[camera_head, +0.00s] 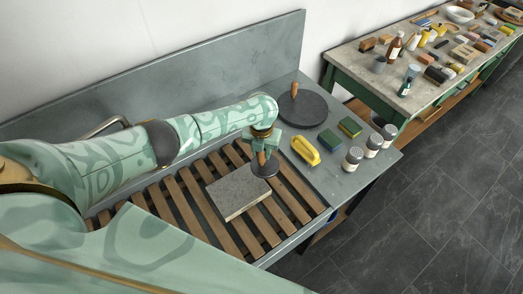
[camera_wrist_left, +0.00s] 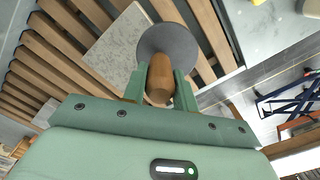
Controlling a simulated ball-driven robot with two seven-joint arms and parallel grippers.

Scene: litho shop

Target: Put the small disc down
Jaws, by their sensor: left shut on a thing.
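The small disc (camera_head: 265,171) is dark grey and round, with an upright wooden handle. My left gripper (camera_head: 264,153) is shut on that handle. In the left wrist view the handle stands between the two fingers of the gripper (camera_wrist_left: 160,85), with the disc (camera_wrist_left: 170,42) beyond them. The disc is near the far right edge of a grey stone slab (camera_head: 237,193) and overlaps it in view. The slab also shows in the left wrist view (camera_wrist_left: 116,45). I cannot tell whether the disc touches the slab or slats. My right gripper is out of view.
The slab lies on wooden slats (camera_head: 187,208) in a grey basin. On the ledge to the right are a larger dark disc (camera_head: 302,110) with a wooden handle, a yellow brush-like thing (camera_head: 305,150), two blocks (camera_head: 330,141) and three shakers (camera_head: 353,158). A cluttered bench (camera_head: 350,66) stands beyond.

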